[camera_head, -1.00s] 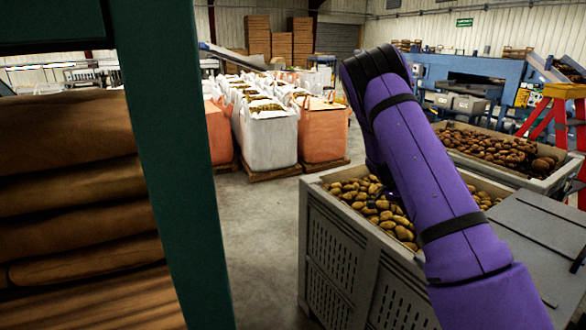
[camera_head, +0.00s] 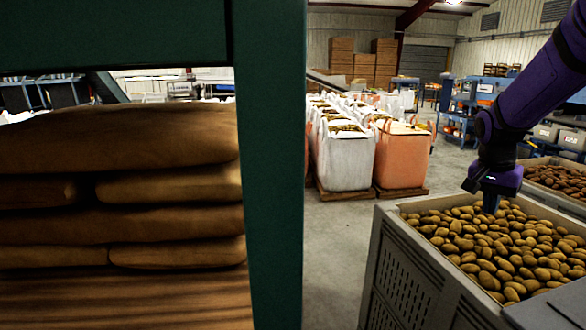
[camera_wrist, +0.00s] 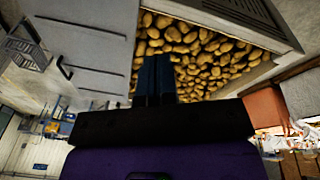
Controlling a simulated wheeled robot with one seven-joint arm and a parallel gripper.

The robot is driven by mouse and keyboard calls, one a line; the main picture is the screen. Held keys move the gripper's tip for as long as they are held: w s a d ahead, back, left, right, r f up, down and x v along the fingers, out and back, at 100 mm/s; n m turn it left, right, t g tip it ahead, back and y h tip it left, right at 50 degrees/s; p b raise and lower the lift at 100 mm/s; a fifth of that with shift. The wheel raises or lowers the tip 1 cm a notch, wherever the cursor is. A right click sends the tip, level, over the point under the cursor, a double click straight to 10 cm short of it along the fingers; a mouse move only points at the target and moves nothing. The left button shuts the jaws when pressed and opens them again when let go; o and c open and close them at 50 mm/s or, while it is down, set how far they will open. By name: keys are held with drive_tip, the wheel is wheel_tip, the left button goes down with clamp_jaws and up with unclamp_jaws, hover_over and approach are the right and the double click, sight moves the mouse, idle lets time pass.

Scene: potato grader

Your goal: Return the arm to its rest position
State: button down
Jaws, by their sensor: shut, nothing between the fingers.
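My purple arm comes in from the upper right of the head view and bends down at the wrist. My gripper (camera_head: 490,203) points down over the grey crate (camera_head: 392,236) of potatoes (camera_head: 490,245). Its fingers are together with nothing between them. I cannot tell whether the fingertips touch the potatoes behind them. In the wrist view the closed dark fingers (camera_wrist: 155,72) show against the potatoes (camera_wrist: 200,58), with the crate's wall (camera_wrist: 240,12) beyond.
A green post (camera_head: 268,160) and stacked brown sacks (camera_head: 120,190) fill the left. White bulk bags (camera_head: 345,155) and orange ones (camera_head: 402,158) stand on pallets behind. A second potato crate (camera_head: 560,165) is at the right. Bare floor (camera_head: 338,255) lies between post and near crate.

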drive_tip(key=s+a+r+n+t, duration=0.1)
drive_tip(key=s+a+r+n, duration=0.2)
drive_tip(key=s+a, duration=0.2)
drive_tip(key=s+a+r+n+t+y, duration=0.1)
drive_tip(key=s+a+r+n+t, duration=0.1)
drive_tip(key=s, duration=0.9)
drive_tip(key=s+a+r+n+t+y, duration=0.1)
drive_tip(key=s+a+r+n, duration=0.3)
drive_tip(key=s+a, duration=0.4)
drive_tip(key=shift+s+r+n+t, duration=0.3)
drive_tip(key=shift+s+n+t, duration=0.05)
drive_tip(key=shift+n+t, duration=0.35)
